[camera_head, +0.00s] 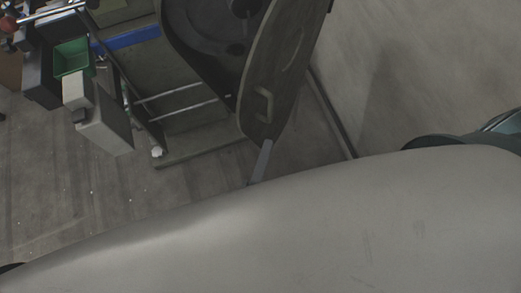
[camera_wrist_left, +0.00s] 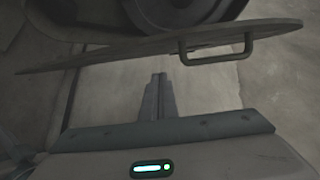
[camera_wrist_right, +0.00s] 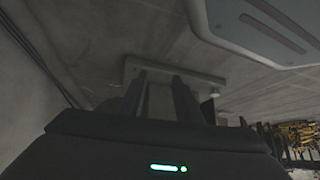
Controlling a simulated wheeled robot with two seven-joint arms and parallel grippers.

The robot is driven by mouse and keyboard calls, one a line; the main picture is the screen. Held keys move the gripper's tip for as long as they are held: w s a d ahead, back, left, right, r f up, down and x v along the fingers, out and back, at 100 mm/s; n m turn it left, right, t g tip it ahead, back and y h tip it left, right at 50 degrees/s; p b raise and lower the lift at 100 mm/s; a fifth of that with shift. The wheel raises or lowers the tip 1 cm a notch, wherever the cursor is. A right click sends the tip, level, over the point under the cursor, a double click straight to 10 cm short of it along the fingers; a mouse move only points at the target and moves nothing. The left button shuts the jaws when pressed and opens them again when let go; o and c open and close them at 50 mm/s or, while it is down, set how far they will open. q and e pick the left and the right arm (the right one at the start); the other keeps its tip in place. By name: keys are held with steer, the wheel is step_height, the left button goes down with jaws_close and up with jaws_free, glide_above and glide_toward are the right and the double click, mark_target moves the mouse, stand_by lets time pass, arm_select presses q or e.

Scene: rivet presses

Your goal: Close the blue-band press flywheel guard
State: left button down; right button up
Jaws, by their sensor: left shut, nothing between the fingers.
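The blue-band press shows in the head view, with its blue band (camera_head: 132,38) at the upper left. Its flywheel guard (camera_head: 283,65), a dark rounded panel with a bar handle (camera_head: 263,104), stands swung out from the dark housing. In the left wrist view the guard (camera_wrist_left: 110,55) is seen nearly edge-on, with its handle (camera_wrist_left: 215,58) and part of the flywheel (camera_wrist_left: 180,12) behind. My left gripper (camera_wrist_left: 158,80) is shut and empty, its tips close to the guard's edge; contact is unclear. It also shows below the guard in the head view (camera_head: 264,152). My right gripper (camera_wrist_right: 158,82) is open and empty.
My own grey arm fills the lower head view. A green bin (camera_head: 72,58) and a grey box (camera_head: 103,125) are left of the press. Open concrete floor (camera_head: 420,70) lies to the right. The right wrist view shows a pale base plate (camera_wrist_right: 195,75) beyond the fingers.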

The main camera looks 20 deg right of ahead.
arm_select(q)
steer(key=shift+w+a+b, duration=0.2)
steer(key=shift+w+a, duration=0.1)
steer(key=shift+w, duration=0.4)
steer(key=shift+w+a+b, duration=0.15)
steer(key=shift+w+a, duration=0.15)
steer(key=shift+w, duration=0.4)
steer(key=shift+w+a+b, duration=0.2)
steer(key=shift+w+a, duration=0.1)
steer(key=shift+w, duration=0.4)
arm_select(e)
steer(key=shift+s+d+f+g, duration=0.3)
steer(key=shift+d+f+g, duration=0.3)
steer(key=shift+d+f, duration=0.15)
arm_select(q)
steer(key=shift+a, duration=0.15)
arm_select(e)
steer(key=shift+r, duration=0.1)
